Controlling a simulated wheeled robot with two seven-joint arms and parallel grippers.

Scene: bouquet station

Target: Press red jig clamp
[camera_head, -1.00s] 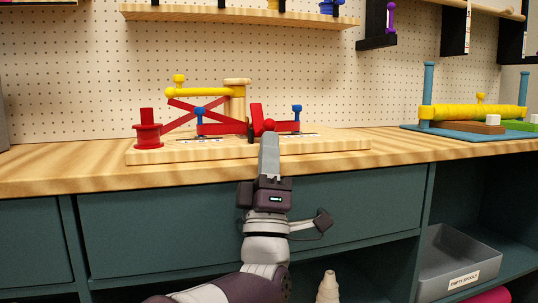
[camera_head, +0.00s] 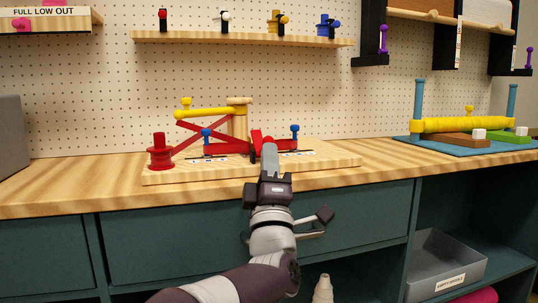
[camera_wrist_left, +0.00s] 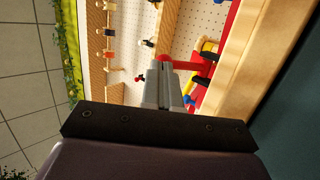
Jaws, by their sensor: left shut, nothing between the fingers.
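The jig stands on a pale wooden board (camera_head: 330,160) on the counter. It has a red spool-like post (camera_head: 160,151) at left, crossed red bars, a yellow arm (camera_head: 203,113) and blue knobs (camera_head: 295,131). The red clamp (camera_head: 256,138) is at the jig's front right, just behind my left fingertips. My left gripper (camera_head: 269,150) is shut and empty, pointing at the clamp. In the left wrist view a red bar (camera_wrist_left: 186,65) lies at the tips of my left gripper (camera_wrist_left: 164,68); I cannot tell whether they touch. My right gripper is not in view.
A blue stand with a yellow roller (camera_head: 462,125) sits at the right of the counter. A shelf (camera_head: 240,40) with small coloured fixtures hangs on the pegboard. A grey bin (camera_head: 445,262) is in the open shelf below. The counter front left is clear.

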